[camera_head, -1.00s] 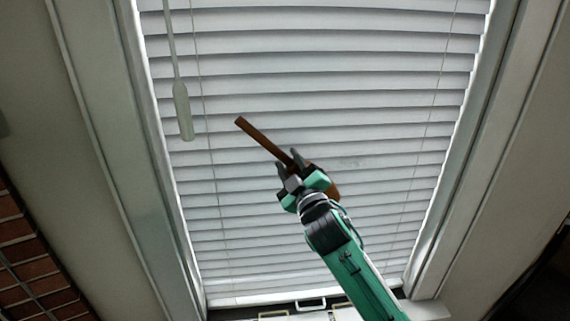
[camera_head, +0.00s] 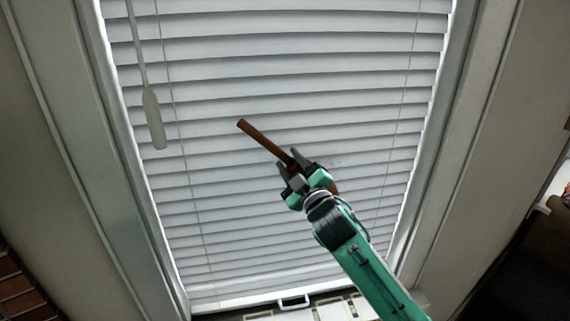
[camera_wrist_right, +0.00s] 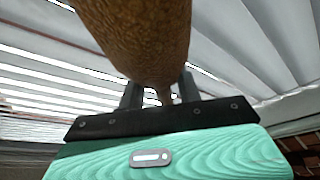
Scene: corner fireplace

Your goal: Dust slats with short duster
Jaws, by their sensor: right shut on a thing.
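The short duster has a brown stick handle (camera_head: 262,138) pointing up and left across the blind. My right gripper (camera_head: 289,161) is shut on this handle, in front of the slats. The duster's brown head is mostly hidden behind the gripper in the head view. It fills the top middle of the right wrist view as a large mottled brown mass (camera_wrist_right: 150,35). The white slats (camera_head: 270,75) span the window. A faint darker smudge shows on them just right of the gripper. I cannot tell whether the duster touches the slats. My left gripper is not in view.
A pale tilt wand (camera_head: 154,118) hangs at the blind's left side, and thin cords run down the slats. Grey window frames (camera_head: 75,140) border both sides. Brick (camera_head: 22,298) shows at the lower left. Pale items with a handle (camera_head: 293,301) lie below the blind.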

